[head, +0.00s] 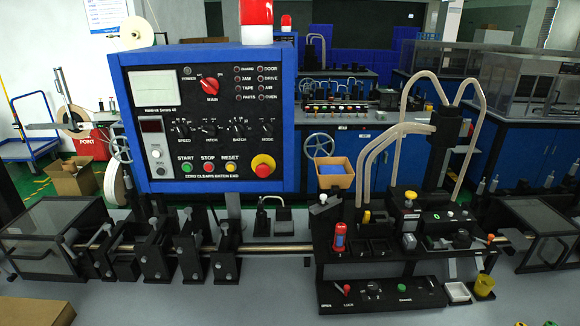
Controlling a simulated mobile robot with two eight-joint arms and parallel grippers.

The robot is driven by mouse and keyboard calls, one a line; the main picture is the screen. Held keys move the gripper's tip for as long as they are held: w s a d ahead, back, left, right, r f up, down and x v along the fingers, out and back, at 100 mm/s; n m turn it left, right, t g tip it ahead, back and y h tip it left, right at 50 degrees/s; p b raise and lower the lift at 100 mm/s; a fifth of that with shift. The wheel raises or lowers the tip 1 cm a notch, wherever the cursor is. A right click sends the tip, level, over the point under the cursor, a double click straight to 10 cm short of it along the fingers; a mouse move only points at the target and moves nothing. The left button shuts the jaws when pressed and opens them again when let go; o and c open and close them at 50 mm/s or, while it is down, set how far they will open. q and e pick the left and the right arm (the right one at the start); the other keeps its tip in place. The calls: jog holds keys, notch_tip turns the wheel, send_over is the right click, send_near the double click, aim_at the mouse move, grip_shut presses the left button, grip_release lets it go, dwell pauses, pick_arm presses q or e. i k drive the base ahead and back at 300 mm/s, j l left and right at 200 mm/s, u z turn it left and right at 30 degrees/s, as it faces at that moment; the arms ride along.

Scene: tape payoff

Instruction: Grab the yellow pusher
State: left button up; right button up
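Several small yellow parts show on and around the black station at the right, and I cannot tell for sure which is the pusher. A yellow-topped part (410,195) stands on a black block at the back of the station. A small yellow piece (366,217) stands upright left of it, below the beige hoses. A yellow cup-like holder (484,286) sits at the station's front right corner. Neither of my grippers is in view, and nothing touches these parts.
A blue-framed control panel (218,178) stands at centre left. Beige hoses (380,150) arch above the station. A black switch box (383,296) lies in front. The grey bench (200,305) front left is mostly clear.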

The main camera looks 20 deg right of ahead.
aim_at(366, 219)
jog(key=z, duration=1.35)
